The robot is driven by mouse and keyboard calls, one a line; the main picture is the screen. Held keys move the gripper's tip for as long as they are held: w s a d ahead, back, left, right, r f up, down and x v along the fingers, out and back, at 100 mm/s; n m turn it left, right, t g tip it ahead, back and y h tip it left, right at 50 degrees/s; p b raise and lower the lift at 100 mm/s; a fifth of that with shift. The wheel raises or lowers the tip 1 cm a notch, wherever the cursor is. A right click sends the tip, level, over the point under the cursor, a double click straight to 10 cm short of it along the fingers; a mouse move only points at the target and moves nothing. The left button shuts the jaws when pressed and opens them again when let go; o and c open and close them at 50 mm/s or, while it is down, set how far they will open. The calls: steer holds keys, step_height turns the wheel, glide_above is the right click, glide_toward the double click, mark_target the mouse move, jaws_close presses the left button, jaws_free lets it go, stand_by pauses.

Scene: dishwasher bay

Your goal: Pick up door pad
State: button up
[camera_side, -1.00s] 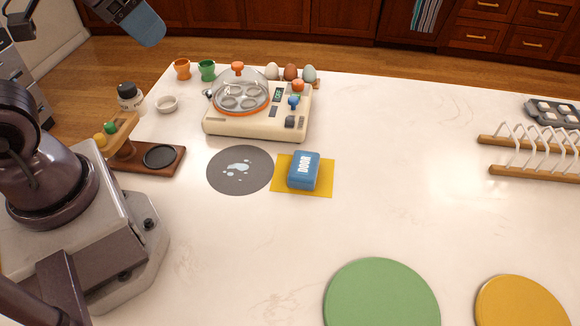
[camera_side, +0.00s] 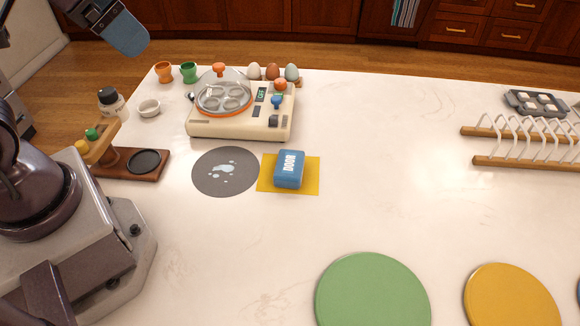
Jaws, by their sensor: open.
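The door pad (camera_side: 289,169) is a small blue block with the word DOOR in white on its top. It lies on a yellow square mat (camera_side: 312,177) on the white counter. Its whole top shows and nothing touches it from above. My arm's dark and blue part hangs at the top left corner, far from the pad. The fingertips of my gripper do not show in this view.
A grey round mat (camera_side: 225,184) with a wet patch lies left of the pad. A cream egg cooker (camera_side: 240,127) stands behind. Green (camera_side: 373,299) and yellow (camera_side: 511,300) discs lie in front. A white-wired rack (camera_side: 525,163) stands right. The counter between is clear.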

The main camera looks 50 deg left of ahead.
steer(key=n+g, duration=0.6)
steer(key=n, duration=0.2)
glide_above(288, 168)
step_height(288, 168, down, 22)
steer(key=f, duration=0.8)
steer(key=shift+w+d, duration=0.3)
steer(key=f, duration=0.5)
steer(key=shift+s+a, duration=0.25)
steer(key=shift+s, duration=0.05)
